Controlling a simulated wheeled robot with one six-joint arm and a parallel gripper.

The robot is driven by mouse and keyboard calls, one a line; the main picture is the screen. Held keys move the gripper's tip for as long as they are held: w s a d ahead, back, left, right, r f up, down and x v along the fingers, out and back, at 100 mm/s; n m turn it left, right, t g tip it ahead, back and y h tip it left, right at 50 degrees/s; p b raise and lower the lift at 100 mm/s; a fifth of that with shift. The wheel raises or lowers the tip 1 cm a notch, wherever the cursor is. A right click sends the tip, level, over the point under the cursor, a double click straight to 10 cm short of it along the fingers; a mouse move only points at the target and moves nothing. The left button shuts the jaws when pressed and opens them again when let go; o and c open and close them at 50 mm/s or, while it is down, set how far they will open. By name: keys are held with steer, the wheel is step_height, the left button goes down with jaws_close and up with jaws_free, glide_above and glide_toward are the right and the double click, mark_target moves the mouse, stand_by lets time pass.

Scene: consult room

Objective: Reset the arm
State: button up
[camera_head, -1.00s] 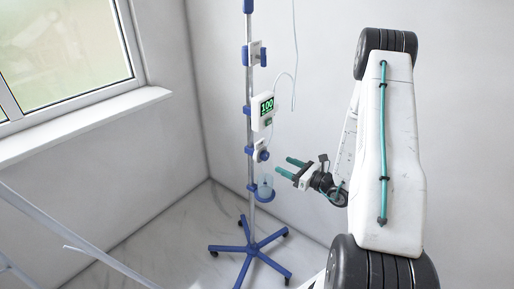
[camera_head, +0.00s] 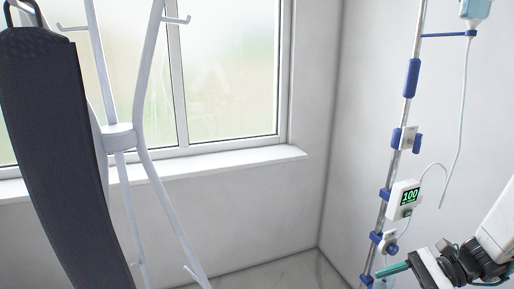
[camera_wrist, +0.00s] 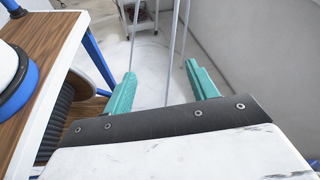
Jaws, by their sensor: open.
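My gripper (camera_head: 392,270) is at the lower right of the head view, with a teal finger pointing left past the lower part of the IV stand (camera_head: 394,167). I cannot tell whether it touches the stand. In the wrist view my gripper (camera_wrist: 160,78) shows two teal fingers spread wide apart with nothing between them. The rest of my arm is mostly cut off by the right edge of the head view.
The IV stand carries a pump (camera_head: 404,196) reading 100 and a bag (camera_head: 477,9). The wrist view shows a wooden tabletop (camera_wrist: 48,30) left and a cart (camera_wrist: 136,16) beyond.

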steer(key=s+a+r+n+h, duration=0.4)
steer(key=s+r+n+h, duration=0.9)
steer(key=s+r+n, duration=0.1)
step_height(320, 180, up, 3)
steer(key=shift+f+n+t, duration=0.15)
steer(key=shift+n+t, duration=0.25)
steer(key=shift+n, duration=0.1)
steer(key=shift+c, duration=0.4)
